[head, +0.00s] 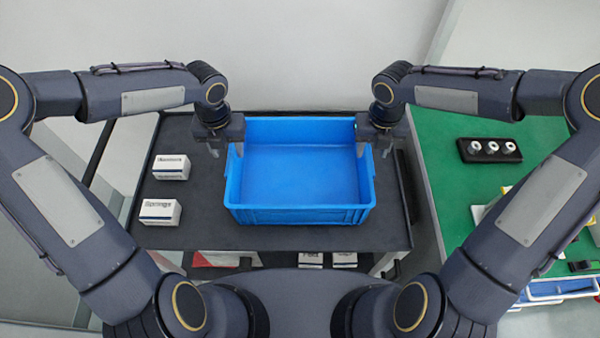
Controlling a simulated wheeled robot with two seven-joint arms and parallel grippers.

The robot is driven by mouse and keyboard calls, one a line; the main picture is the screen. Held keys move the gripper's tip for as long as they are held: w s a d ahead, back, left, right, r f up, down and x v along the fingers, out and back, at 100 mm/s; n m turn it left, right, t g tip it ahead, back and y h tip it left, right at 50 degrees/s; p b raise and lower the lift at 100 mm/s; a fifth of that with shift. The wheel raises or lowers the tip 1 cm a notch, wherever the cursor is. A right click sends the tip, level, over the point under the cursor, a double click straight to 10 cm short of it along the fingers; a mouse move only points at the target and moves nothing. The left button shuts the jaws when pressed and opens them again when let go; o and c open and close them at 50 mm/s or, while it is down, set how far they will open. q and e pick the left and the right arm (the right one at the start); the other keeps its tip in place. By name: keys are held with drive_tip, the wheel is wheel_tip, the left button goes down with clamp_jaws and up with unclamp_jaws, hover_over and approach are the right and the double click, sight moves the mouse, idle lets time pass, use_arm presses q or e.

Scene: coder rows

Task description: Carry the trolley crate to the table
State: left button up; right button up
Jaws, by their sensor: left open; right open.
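The blue crate (300,215) stands empty on the dark top of the trolley (200,232), in the middle of the head view. My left gripper (214,150) is at the crate's left wall near the far corner, open with its fingers pointing down. My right gripper (377,148) is at the right wall near the far corner, also open and pointing down. I cannot tell whether the fingers touch the walls. The table (450,205) with a green top is at the right.
Two white boxes, one farther (171,167) and one nearer (159,212), stand on the trolley left of the crate. A black holder (468,156) with white round pieces lies on the table. A blue-edged tray (560,290) is at the lower right. Boxes (312,259) show below the trolley top.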

sight(231, 159)
use_arm(q)
drive_tip(key=shift+f, duration=2.3)
use_arm(e)
drive_tip(key=shift+f, duration=2.25)
use_arm(q)
clamp_jaws()
use_arm(e)
clamp_jaws()
use_arm(q)
drive_tip(key=shift+r, duration=0.1)
